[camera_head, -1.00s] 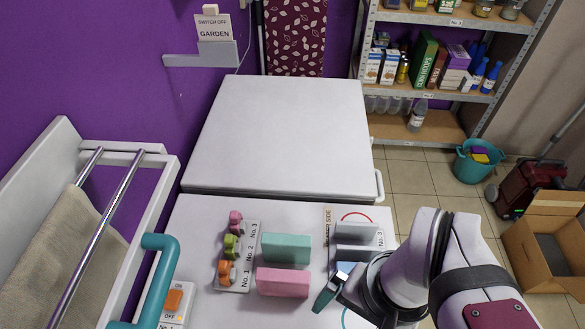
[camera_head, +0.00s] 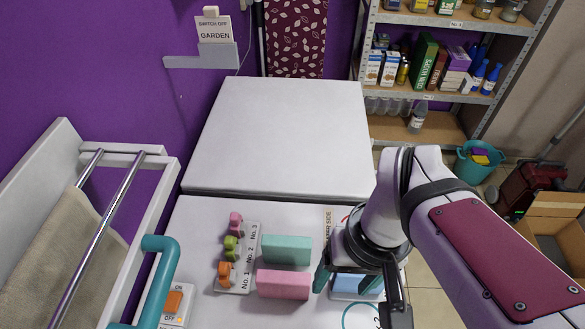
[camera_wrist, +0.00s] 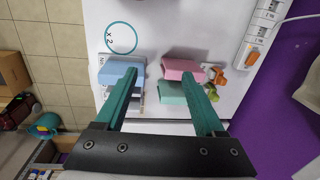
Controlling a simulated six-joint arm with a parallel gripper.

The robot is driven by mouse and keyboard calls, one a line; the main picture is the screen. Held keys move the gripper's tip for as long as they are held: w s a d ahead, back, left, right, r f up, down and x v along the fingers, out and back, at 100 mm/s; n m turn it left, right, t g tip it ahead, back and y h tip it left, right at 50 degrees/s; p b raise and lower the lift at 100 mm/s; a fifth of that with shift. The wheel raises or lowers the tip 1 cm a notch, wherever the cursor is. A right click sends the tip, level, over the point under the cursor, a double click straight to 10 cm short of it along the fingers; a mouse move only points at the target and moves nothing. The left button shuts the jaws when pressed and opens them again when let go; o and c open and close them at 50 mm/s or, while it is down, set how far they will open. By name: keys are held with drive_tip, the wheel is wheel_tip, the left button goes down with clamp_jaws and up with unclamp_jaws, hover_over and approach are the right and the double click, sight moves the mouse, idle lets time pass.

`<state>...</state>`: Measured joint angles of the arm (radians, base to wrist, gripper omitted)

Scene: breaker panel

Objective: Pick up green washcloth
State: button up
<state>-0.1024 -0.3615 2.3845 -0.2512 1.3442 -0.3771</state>
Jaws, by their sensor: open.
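The green block-shaped cloth (camera_head: 287,248) lies on the white worktop, just behind a pink one (camera_head: 284,284). In the wrist view the green cloth (camera_wrist: 171,93) shows beside the right finger, which hides part of it; the pink one (camera_wrist: 180,70) is by that fingertip. My gripper (camera_head: 357,284) is open and empty, pointing down to the right of both. A light blue block (camera_head: 355,285) shows between its fingers in the head view. In the wrist view my gripper (camera_wrist: 157,74) has the blue block (camera_wrist: 140,72) by its left finger.
Orange, green and pink small pieces (camera_head: 231,247) stand on a numbered strip left of the cloths. A switch box (camera_head: 176,303) and teal handle (camera_head: 156,275) are at the front left. The rear white surface (camera_head: 285,130) is clear.

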sight(287, 241)
drive_tip(key=w+a+f+n+h, duration=0.1)
drive_tip(key=w+a+n, duration=0.4)
drive_tip(key=w+n, duration=0.3)
drive_tip(key=w+a+f+n, duration=0.1)
drive_tip(key=w+a+n, duration=0.45)
drive_tip(key=n, duration=0.35)
drive_tip(key=f, duration=1)
drive_tip(key=d+f, duration=0.1)
drive_tip(key=f, duration=0.5)
drive_tip(key=shift+w, duration=0.3)
clamp_jaws()
